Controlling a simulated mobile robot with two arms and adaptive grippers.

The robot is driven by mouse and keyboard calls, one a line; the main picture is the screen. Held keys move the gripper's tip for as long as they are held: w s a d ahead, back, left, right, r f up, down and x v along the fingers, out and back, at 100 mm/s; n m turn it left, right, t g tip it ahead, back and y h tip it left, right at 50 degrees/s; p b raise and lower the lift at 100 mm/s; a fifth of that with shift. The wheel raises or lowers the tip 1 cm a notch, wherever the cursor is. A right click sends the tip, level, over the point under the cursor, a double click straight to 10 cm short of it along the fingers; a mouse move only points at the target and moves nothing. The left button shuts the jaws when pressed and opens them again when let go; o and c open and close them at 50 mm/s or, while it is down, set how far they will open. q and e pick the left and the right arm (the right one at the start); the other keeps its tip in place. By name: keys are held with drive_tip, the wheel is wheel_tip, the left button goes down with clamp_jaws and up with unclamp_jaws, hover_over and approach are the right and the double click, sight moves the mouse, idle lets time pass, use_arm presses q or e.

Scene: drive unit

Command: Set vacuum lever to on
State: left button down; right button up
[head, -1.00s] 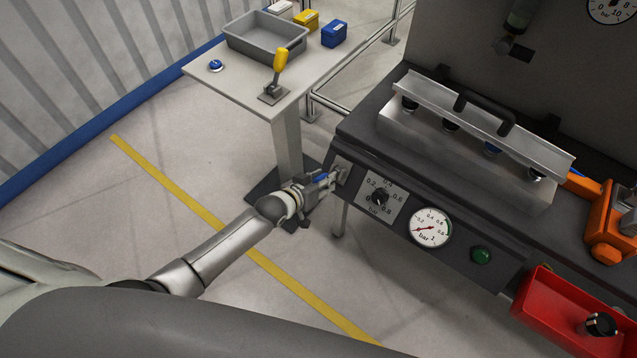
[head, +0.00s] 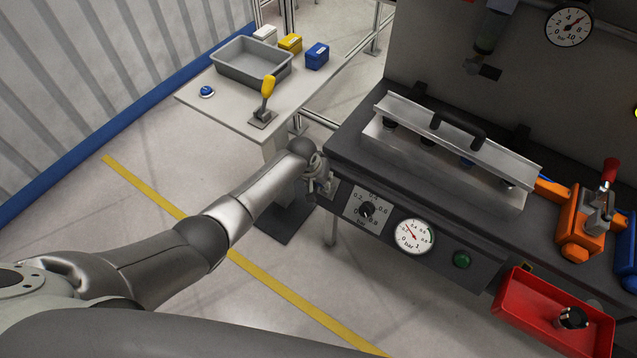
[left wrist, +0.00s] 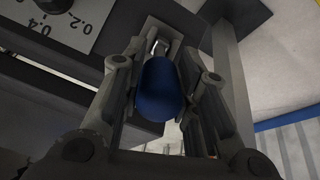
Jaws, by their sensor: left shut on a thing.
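The vacuum lever has a blue rounded handle (left wrist: 160,92) and a metal stem, seen in the left wrist view between my two fingers. My left gripper (head: 322,182) is at the left end of the dark bench's front panel and is shut on the lever; its fingers also show in the left wrist view (left wrist: 164,75). In the head view the gripper and wrist hide the handle. The round bar gauge (head: 414,237) has its red needle pointing up-left, near 0.2. My right gripper is not in view.
Right of the lever on the panel are a black dial (head: 366,210) and a green button (head: 461,260). A red bin (head: 540,318) hangs at the right. A side table (head: 222,110) with a yellow-handled lever (head: 267,87) stands behind my arm. The floor left is clear.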

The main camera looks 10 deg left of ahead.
use_arm(q)
drive_tip(key=shift+w, duration=0.1)
idle(0.5)
drive_tip(key=c, duration=1.1)
unclamp_jaws()
drive_tip(key=shift+c, duration=0.2)
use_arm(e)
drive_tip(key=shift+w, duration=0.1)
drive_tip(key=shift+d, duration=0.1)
use_arm(q)
drive_tip(key=shift+r, duration=0.65)
drive_tip(key=v, duration=1)
drive_tip(key=shift+r, duration=0.4)
